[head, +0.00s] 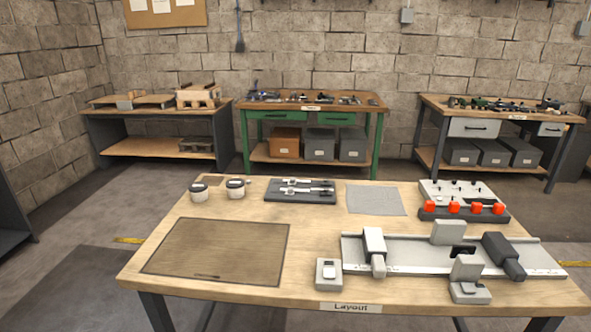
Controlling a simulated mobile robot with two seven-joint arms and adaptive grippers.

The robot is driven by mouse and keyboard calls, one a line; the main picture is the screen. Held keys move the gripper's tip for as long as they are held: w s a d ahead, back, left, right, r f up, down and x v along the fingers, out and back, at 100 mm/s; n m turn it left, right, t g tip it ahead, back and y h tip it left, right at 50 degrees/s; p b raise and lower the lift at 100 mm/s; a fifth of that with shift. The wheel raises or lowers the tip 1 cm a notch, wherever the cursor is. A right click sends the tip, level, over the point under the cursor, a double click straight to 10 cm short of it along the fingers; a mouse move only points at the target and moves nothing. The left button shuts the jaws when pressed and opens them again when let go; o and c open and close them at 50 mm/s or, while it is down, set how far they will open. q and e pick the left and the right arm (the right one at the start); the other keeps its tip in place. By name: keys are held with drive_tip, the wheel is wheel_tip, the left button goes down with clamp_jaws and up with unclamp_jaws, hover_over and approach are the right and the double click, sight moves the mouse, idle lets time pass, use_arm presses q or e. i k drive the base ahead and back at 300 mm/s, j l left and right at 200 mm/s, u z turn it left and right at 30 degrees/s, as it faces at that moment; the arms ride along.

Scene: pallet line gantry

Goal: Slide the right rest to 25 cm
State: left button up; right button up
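A long light-grey rail fixture (430,267) with a scale strip along its front edge lies on the right half of the near table. A dark grey block (503,256), seemingly the right rest, sits across the rail near its right end. A pale block (374,249), seemingly the left rest, sits near the left end. Between them are a grey upright block (448,232) at the back, a small black part (462,251) and a grey block (466,270) at the front. The scale figures are too small to read. Neither of my grippers is in view.
Three benches stand behind.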

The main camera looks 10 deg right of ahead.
sight(504, 254)
drive_tip(key=z, duration=1.6)
